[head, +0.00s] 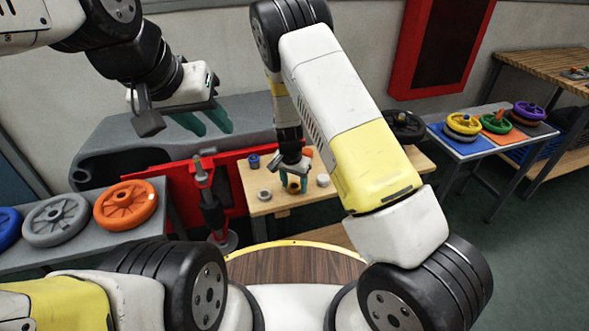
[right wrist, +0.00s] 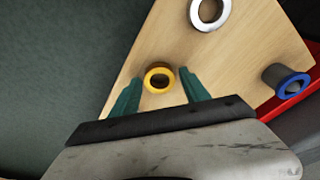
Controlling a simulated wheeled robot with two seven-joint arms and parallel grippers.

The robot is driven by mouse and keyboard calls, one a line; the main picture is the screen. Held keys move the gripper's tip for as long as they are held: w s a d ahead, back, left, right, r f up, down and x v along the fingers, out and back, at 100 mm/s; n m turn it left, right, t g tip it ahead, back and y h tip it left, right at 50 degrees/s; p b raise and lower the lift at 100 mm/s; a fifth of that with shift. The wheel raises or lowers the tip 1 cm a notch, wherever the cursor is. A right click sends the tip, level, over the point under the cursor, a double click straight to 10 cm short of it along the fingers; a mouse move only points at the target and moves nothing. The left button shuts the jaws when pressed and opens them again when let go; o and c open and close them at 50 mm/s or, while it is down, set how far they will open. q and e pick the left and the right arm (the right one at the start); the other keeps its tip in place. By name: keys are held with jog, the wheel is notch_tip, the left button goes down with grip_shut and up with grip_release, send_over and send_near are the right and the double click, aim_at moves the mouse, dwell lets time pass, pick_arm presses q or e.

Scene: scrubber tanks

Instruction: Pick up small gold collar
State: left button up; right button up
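The small gold collar (right wrist: 149,84) is a yellow ring with a dark hole, standing on the light wooden table. In the right wrist view it lies between the green fingertips of my right gripper (right wrist: 160,75), with a gap on each side. In the head view the gold collar (head: 294,188) shows just below my right gripper (head: 295,176), partly covered by the fingers. My right gripper is open and empty. My left gripper (head: 204,122) hangs in the air at upper left, its green fingers apart and empty.
A blue collar (head: 253,161) and a silver ring (head: 264,195) stand on the wooden table (head: 275,206) near the gold collar. A whitish ring (head: 323,180) is to its right. A red panel (head: 170,193) lies behind on the left. Coloured wheels (head: 126,205) rest on a grey bench at left.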

grip_shut()
jog(key=shift+r, duration=0.1)
